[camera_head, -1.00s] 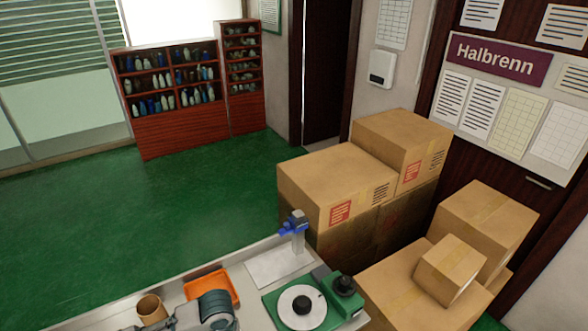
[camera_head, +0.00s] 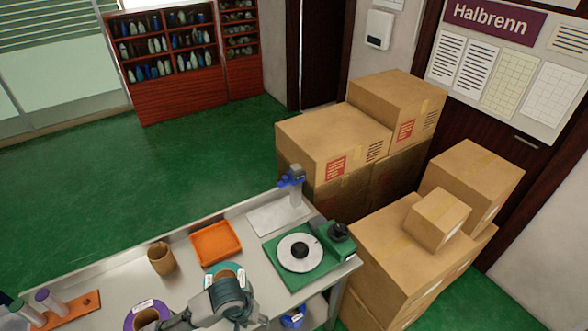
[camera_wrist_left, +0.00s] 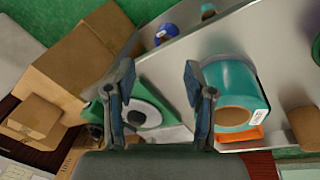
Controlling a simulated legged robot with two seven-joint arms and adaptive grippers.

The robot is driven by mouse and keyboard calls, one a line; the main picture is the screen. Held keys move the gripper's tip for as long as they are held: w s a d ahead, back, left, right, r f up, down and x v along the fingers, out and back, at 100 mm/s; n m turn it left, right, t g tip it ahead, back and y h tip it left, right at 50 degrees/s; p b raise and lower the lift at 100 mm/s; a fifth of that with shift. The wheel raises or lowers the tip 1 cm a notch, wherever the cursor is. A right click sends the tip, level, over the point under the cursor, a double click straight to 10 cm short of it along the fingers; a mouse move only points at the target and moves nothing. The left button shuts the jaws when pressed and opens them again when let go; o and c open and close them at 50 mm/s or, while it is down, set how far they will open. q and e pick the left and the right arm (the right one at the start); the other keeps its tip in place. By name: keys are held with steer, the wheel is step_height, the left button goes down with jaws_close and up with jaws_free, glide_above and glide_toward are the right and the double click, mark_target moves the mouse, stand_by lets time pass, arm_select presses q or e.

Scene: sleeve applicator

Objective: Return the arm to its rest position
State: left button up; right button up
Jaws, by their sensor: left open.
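My left gripper (camera_head: 228,302) is above the near part of the workbench (camera_head: 196,256), at the bottom middle of the head view. In the left wrist view its two fingers (camera_wrist_left: 158,85) are spread apart, with nothing held between them. A teal roll (camera_wrist_left: 228,82) with a brown core shows beside the right-hand finger there. In the head view the teal roll (camera_head: 224,271) is partly hidden behind the gripper. A green device with a white disc (camera_head: 300,252) stands to the gripper's right. My right gripper is not in view.
An orange tray (camera_head: 216,243), a brown roll (camera_head: 161,258), a purple roll (camera_head: 133,311) and an orange rack (camera_head: 72,308) are on the bench. A blue-grey upright tool (camera_head: 293,183) stands at its far edge. Cardboard boxes (camera_head: 330,140) are stacked beyond and right.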

arm_select(q)
steer(key=s+d+f+m+t+h, duration=0.1)
steer(key=s+d+f+t+h, duration=0.1)
steer(key=s+d+f, duration=0.15)
steer(key=s+a+f+y, duration=0.4)
steer(key=s+a+f, duration=0.3)
steer(key=s+a, duration=0.5)
step_height(320, 180, down, 24)
steer(key=a, duration=0.2)
steer(key=s+a+f+g, duration=0.2)
steer(key=s+f, duration=1.5)
steer(key=f, duration=0.1)
steer(key=shift+s+a+f, duration=0.3)
steer(key=shift+a+f, duration=0.05)
steer(key=shift+a, duration=0.05)
